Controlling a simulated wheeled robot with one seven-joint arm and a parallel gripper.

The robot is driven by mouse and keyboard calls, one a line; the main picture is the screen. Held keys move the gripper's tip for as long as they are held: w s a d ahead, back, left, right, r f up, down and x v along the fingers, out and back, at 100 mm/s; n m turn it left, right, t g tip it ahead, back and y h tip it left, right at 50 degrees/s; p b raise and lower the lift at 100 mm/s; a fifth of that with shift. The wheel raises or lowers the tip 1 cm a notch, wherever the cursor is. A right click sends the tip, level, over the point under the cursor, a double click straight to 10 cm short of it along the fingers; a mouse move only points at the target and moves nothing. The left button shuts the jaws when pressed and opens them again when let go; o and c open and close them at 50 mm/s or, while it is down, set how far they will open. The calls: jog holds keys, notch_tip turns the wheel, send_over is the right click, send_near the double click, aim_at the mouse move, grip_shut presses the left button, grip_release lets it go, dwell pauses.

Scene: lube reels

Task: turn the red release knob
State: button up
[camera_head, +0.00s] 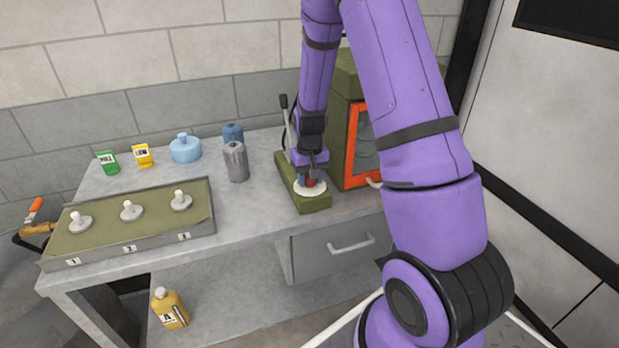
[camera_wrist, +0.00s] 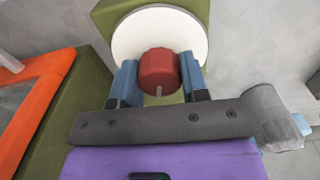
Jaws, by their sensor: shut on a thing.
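The red release knob (camera_wrist: 159,70) sits in front of a round white disc (camera_wrist: 190,35) in the wrist view. My gripper (camera_wrist: 160,78) has its two blue fingers on either side of the knob and is shut on it. In the head view a bit of the red knob (camera_head: 310,182) shows below my gripper (camera_head: 309,178), over the white disc on a green base (camera_head: 314,204). The knob's far side is hidden.
A green cabinet with an orange-framed door (camera_head: 355,148) stands just right of the base. A lever (camera_head: 284,103) rises behind it. A grey canister (camera_head: 236,161) and a three-post green tray (camera_head: 100,238) stand left.

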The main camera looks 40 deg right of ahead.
jog(key=m, duration=0.5)
jog(key=shift+m, duration=0.3)
dwell(0.4)
jog(key=o, duration=0.9)
jog(key=shift+o, duration=0.2)
jog(key=shift+r, duration=0.1)
notch_tip(320, 180, up, 11)
jog(key=shift+f, duration=0.2)
